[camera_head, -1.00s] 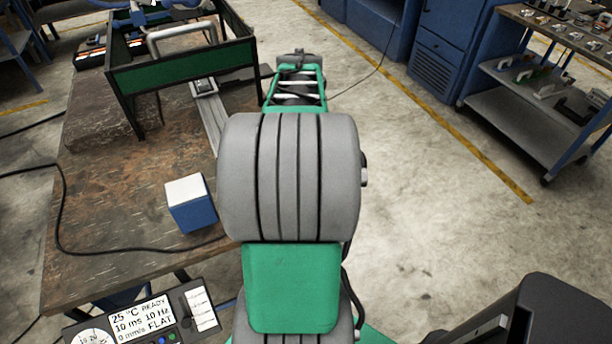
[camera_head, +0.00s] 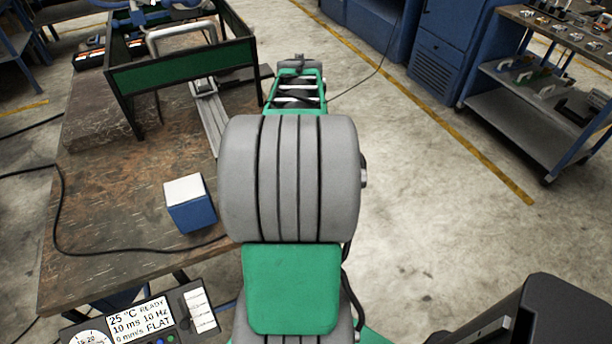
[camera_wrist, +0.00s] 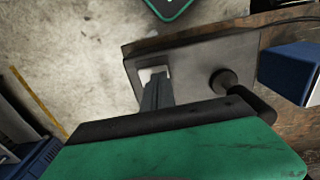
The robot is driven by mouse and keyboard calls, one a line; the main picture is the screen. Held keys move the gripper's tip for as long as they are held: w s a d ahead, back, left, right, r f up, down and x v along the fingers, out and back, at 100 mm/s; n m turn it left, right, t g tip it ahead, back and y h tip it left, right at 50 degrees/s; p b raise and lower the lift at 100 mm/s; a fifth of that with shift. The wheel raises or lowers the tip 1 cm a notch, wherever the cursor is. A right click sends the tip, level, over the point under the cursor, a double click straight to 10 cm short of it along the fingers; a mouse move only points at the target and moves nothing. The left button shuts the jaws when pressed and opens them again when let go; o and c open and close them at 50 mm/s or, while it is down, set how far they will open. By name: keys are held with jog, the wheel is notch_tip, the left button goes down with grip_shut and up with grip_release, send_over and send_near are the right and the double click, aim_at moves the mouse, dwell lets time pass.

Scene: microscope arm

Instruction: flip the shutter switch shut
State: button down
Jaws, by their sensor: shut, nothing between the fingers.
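My gripper (camera_wrist: 157,78) shows in the wrist view as a narrow grey shut pair of fingers with nothing between them. The fingertips are over a small pale plate (camera_wrist: 146,73) on the face of a grey box (camera_wrist: 194,62); I cannot tell whether they touch it. This plate may be the shutter switch, but its position is covered by the fingers. A black round knob (camera_wrist: 223,81) stands on the same box, to the right of the fingers. In the head view my arm hides the box and the gripper's fingertips.
A blue box with a white top (camera_head: 190,203) stands on the worn table (camera_head: 110,235), left of my arm. A green-and-black frame (camera_head: 185,72) is at the back. A display panel (camera_head: 145,318) is at lower left. Open floor (camera_head: 430,220) lies to the right.

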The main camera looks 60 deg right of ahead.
jog(key=shift+f, duration=0.35)
jog(key=shift+r, duration=0.1)
notch_tip(320, 180, up, 7)
jog(key=p, duration=0.5)
dwell(0.5)
jog(key=shift+w+d+m, duration=0.25)
jog(key=shift+d+m, duration=0.1)
jog(key=shift+m, duration=0.35)
jog(key=a+f, duration=0.1)
jog(key=s+a+f+m, duration=0.2)
jog(key=f, duration=0.1)
jog(key=shift+f, duration=0.1)
jog(key=w+a+r+n+t, duration=0.1)
jog(key=w+a+r+n, duration=0.1)
jog(key=a, duration=0.8)
jog(key=w+a+r+n+t, duration=0.1)
jog(key=w+a+r+n, duration=0.1)
jog(key=a, duration=0.7)
jog(key=w+a+r+n+t, duration=0.1)
jog(key=w+a+n, duration=0.3)
jog(key=a, duration=0.6)
jog(key=shift+w+a+r+n+t, duration=0.2)
jog(key=shift+a+r+n+t, duration=0.15)
jog(key=shift+r+n, duration=0.5)
